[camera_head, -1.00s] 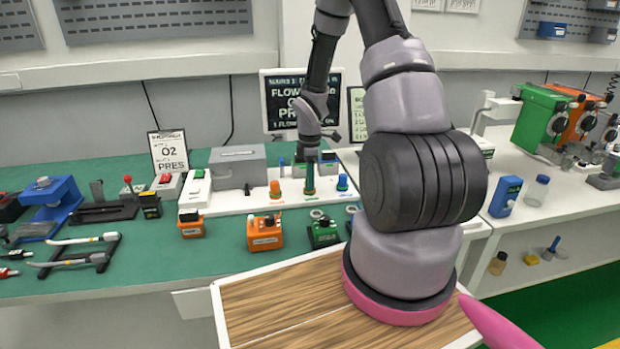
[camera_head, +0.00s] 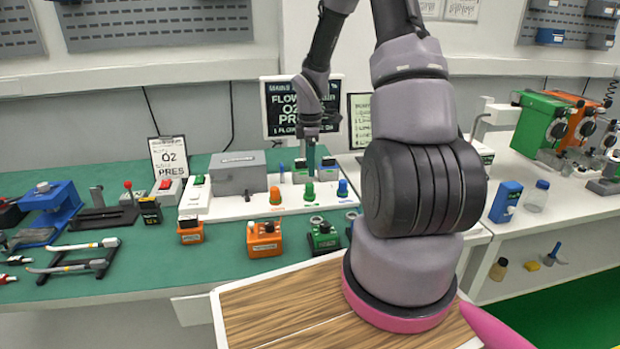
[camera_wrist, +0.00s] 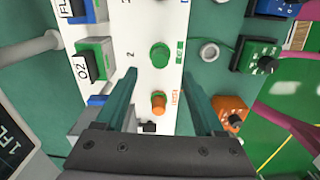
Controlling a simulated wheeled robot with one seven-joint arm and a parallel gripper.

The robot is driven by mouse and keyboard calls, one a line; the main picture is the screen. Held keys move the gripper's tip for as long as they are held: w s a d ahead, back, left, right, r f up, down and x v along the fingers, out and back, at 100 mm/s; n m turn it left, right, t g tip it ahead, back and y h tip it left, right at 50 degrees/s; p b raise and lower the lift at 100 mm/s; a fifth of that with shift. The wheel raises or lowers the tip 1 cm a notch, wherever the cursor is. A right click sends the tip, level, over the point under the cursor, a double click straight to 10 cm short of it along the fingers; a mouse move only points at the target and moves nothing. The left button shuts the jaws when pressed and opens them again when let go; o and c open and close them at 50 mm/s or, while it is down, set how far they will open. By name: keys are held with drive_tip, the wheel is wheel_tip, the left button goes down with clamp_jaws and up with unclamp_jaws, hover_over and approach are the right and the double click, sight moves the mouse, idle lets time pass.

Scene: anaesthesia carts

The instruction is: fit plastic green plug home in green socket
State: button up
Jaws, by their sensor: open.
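The green plug (camera_head: 309,192) stands on the white panel (camera_head: 262,208) between an orange one and a blue one. In the wrist view the green plug (camera_wrist: 160,55) shows from above as a round green head beside a small green label. The socket under it is hidden, so I cannot tell how deep the plug sits. My gripper (camera_head: 310,168) is above the plug, apart from it. In the wrist view my gripper (camera_wrist: 159,74) is open, with nothing between its two fingers.
An orange plug (camera_head: 275,196) and a blue plug (camera_head: 343,188) flank the green one. A green block (camera_head: 323,237) and an orange block (camera_head: 265,240) stand in front of the panel. A grey box (camera_head: 238,175) and a dark sign (camera_head: 290,108) are behind.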

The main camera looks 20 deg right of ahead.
drive_tip(key=shift+r, duration=1.3)
wheel_tip(320, 180, up, 19)
drive_tip(key=m+t, duration=0.3)
drive_tip(key=m, duration=0.6)
hover_over(310, 185)
drive_tip(key=s+a, duration=0.3)
drive_tip(key=s, duration=0.5)
drive_tip(key=s+a+r+m+t+y, duration=0.2)
drive_tip(key=s+a+r+m+t, duration=0.2)
drive_tip(key=s+r+m, duration=0.6)
drive_tip(key=s+a+r, duration=0.1)
drive_tip(key=s, duration=0.3)
drive_tip(key=shift+s+a, duration=0.2)
